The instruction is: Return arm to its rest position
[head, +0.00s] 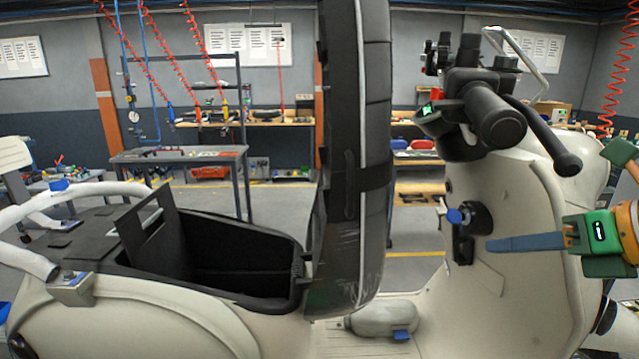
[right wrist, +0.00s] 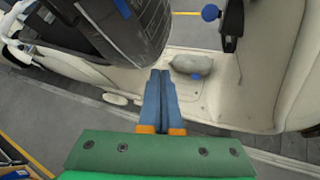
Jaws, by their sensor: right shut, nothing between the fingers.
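My right gripper (head: 490,244) comes in from the right in the head view, its blue fingers closed together and pointing left, in front of the scooter's front shield. In the right wrist view its fingers (right wrist: 160,74) lie side by side with nothing between them, above the scooter's footboard area. The cream scooter (head: 150,325) stands across the head view. Its black seat (head: 355,150) is raised upright, and the black storage bin (head: 235,265) under it is open. A blue-headed key (head: 455,216) sits in the front shield. My left gripper is not in view.
The handlebar (head: 495,110) rises near my right arm. A grey rounded object (head: 383,319) with a blue tab lies on the footboard and also shows in the right wrist view (right wrist: 192,65). Workbenches (head: 180,155) stand far behind. Open floor lies beside the scooter.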

